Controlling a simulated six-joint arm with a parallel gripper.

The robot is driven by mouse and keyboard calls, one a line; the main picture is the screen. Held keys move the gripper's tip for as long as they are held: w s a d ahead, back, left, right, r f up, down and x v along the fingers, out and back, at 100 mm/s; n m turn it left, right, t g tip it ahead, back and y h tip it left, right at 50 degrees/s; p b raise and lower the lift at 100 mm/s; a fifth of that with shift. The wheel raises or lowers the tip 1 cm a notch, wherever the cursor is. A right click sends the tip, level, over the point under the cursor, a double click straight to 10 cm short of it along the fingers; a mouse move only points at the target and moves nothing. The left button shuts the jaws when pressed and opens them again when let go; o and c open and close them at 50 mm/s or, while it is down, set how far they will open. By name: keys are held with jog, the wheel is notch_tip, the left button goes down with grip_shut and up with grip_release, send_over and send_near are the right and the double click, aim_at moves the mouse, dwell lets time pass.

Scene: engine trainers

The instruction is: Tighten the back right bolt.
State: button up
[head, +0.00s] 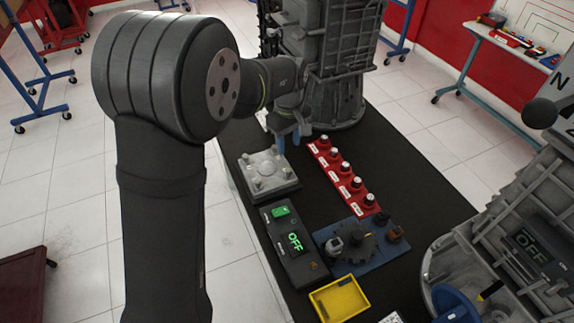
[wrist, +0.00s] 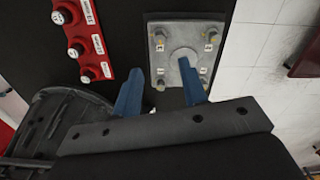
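A light grey metal plate (head: 266,170) with a bolt at each corner lies on the black bench top, left of centre in the head view. The wrist view shows the plate (wrist: 184,50) from the opposite side, with a round boss in its middle. The back right bolt (wrist: 160,85) shows at the plate's lower left there. My gripper (head: 292,138) hangs near the plate's back right corner in the head view. Its two blue fingers (wrist: 160,70) are apart, with nothing held between them. In the wrist view the bolt appears between them; their height above it is unclear.
A red strip with several black-and-white knobs (head: 344,177) lies right of the plate. A large grey engine housing (head: 330,60) stands behind.

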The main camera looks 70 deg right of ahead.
aim_at(289, 170)
notch_tip(289, 170, down, 11)
jog(key=shift+r, duration=0.1)
dwell(0.3)
grip_shut()
